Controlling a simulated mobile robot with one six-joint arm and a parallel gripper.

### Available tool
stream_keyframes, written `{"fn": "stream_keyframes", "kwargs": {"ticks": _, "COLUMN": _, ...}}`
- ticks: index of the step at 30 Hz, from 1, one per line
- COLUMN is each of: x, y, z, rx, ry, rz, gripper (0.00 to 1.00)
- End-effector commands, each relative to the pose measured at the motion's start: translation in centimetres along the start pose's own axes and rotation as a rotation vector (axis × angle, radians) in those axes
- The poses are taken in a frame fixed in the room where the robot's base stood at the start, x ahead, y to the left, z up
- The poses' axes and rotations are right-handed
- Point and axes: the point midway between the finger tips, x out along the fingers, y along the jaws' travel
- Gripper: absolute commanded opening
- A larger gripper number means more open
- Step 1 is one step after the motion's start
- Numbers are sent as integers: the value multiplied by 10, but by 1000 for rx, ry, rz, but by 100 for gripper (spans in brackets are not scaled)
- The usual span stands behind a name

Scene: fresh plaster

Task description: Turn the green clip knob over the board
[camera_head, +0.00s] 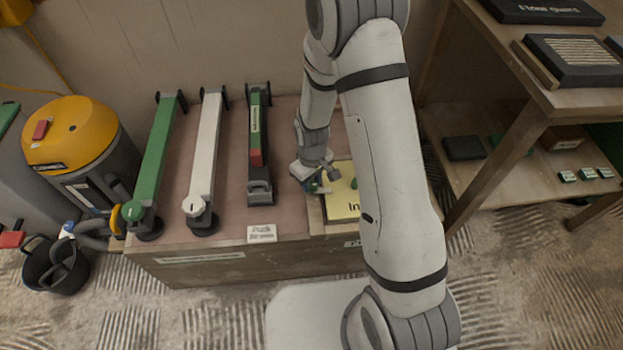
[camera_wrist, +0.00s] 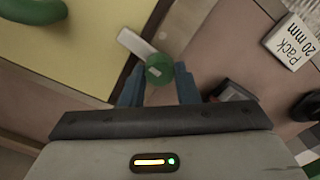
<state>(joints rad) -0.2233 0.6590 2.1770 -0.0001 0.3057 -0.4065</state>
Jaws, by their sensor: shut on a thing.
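The green clip knob (camera_wrist: 159,68) sits between the blue fingertips of my gripper (camera_wrist: 159,84) in the wrist view, and the gripper is shut on it. A pale flat bar (camera_wrist: 133,43) runs from the knob toward the upper left, and its end appears to overlap the edge of the yellow board (camera_wrist: 75,55). In the head view my gripper (camera_head: 318,180) is at the left edge of the yellow board (camera_head: 343,207). My arm hides part of the board there, and the knob is too small to make out clearly.
A green curved piece (camera_wrist: 35,10) is on the board. Left of it on the bench are a black-and-green tool (camera_head: 260,150), a white bar (camera_head: 205,150), a green bar (camera_head: 157,155) and a "Pack 20 mm" block (camera_head: 262,233). A wooden shelf (camera_head: 540,100) stands at right.

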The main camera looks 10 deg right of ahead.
Motion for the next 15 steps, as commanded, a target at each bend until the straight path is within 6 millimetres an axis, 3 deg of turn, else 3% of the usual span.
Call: {"fn": "stream_keyframes", "kwargs": {"ticks": 15, "x": 0, "y": 0, "z": 0, "rx": -172, "ry": 1, "rz": 0, "gripper": 5}}
